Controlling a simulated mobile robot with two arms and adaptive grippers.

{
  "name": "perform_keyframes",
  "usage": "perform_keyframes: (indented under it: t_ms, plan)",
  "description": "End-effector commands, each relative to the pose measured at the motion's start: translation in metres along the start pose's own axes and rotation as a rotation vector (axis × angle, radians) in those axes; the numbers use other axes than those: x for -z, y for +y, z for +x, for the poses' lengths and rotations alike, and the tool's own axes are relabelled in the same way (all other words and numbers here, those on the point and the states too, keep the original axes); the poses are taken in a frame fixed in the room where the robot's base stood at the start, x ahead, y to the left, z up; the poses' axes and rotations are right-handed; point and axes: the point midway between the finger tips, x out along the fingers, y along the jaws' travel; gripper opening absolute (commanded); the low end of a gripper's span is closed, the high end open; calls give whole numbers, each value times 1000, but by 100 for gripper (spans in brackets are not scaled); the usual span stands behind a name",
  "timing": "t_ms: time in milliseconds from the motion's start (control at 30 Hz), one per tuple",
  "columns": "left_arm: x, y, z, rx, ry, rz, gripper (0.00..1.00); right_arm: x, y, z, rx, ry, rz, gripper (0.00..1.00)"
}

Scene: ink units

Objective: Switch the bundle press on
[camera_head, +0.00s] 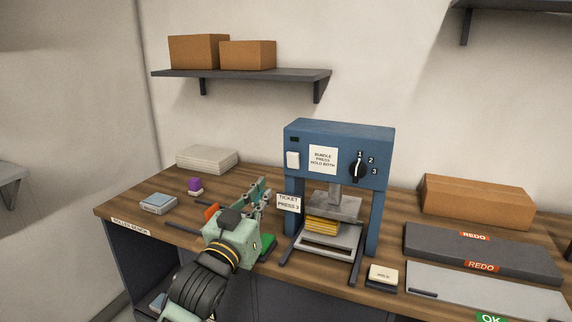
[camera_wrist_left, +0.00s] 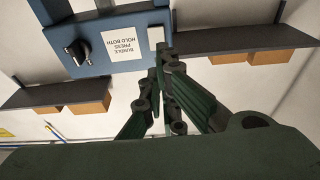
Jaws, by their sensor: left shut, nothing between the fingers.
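The blue bundle press (camera_head: 340,131) stands on the bench, with a white switch (camera_head: 293,160) at the left of its face and a small dark window above it. A dial (camera_head: 358,168) marked 1, 2, 3 is at the right; its pointer seems to be near 1. A yellow stack (camera_head: 322,226) lies under the press plate. My left gripper (camera_head: 265,184) is shut and empty, left of the press and below the switch. In the left wrist view, its tips (camera_wrist_left: 165,51) appear close to the white switch (camera_wrist_left: 156,36); contact is unclear. My right gripper is out of view.
A card reading "TICKET PRESS 3" (camera_head: 288,203) is at the press's left. A cream block (camera_head: 383,274) sits at its front right. A green item (camera_head: 268,244) is partly hidden by my gripper. A cardboard box (camera_head: 478,204) and grey REDO tray (camera_head: 480,264) are right.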

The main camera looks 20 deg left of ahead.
Motion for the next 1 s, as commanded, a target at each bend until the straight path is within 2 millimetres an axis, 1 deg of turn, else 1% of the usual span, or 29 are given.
perform_keyframes:
  t_ms: [167, 267, 367, 600, 700, 833, 1000]
  plan:
    - [0, 0, 6, 0, -1, 0, 0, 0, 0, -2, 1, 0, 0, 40]
    - [1, 0, 18, 0, -1, 0, 0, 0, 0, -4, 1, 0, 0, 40]
    - [2, 0, 37, 1, -1, -1, 0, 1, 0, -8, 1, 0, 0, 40]
    - [2, 0, 89, 0, -3, -1, 0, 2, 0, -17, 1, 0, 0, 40]
    - [1, 0, 108, 1, -3, 0, 0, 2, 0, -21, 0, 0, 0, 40]
    - [0, 1, 125, 0, -3, 1, 0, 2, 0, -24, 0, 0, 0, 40]
    - [-1, 1, 137, 0, -3, 1, 0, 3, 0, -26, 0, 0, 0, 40]
